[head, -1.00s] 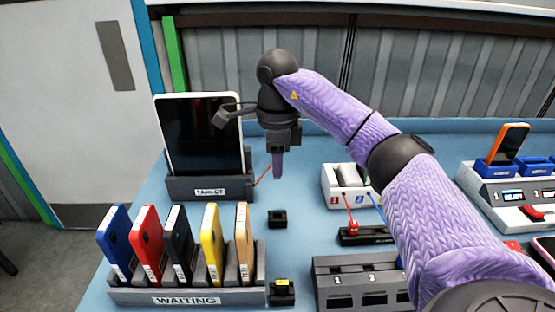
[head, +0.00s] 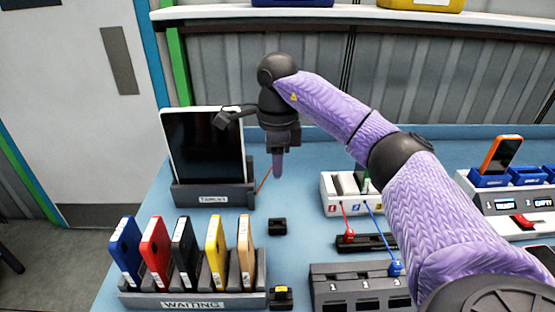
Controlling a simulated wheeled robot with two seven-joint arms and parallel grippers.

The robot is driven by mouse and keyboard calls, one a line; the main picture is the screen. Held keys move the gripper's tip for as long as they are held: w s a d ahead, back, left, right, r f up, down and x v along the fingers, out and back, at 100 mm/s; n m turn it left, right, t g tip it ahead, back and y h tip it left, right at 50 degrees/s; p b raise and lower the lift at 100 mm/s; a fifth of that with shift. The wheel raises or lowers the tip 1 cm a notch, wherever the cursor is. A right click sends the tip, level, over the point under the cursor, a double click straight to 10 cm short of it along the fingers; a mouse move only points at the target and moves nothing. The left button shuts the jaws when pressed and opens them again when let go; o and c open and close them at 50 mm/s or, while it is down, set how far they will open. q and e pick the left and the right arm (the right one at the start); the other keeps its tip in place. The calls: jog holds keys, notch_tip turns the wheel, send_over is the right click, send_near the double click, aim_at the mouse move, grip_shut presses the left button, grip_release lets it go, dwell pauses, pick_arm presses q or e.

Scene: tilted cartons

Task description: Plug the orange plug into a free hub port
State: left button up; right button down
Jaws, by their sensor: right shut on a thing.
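My right gripper (head: 278,168) points down in front of the back wall, right of the tablet and above the blue table. It is shut, and a thin orange cable (head: 264,181) runs up to its fingertips from beside the tablet stand. The orange plug itself is hidden by the fingers. A dark grey block (head: 335,271) with numbered slots, seemingly the hub, stands at the front, lower right of the gripper. A blue plug (head: 395,268) sits at its top right. My right arm hides part of that block. My left gripper is not in view.
A tablet (head: 205,150) stands in its holder (head: 185,196). Several phones stand in the waiting rack (head: 190,304). A white box (head: 328,195) has red and blue cables; a red plug (head: 346,238) sits on a dark strip (head: 378,242). A small black block (head: 278,226) lies below the gripper.

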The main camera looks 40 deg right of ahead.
jog(key=shift+f+b, duration=0.75)
jog(key=shift+f, duration=0.65)
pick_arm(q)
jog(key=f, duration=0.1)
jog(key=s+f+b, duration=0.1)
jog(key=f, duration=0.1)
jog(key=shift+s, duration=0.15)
pick_arm(e)
notch_tip(320, 180, down, 3)
jog(key=shift+r, duration=0.1)
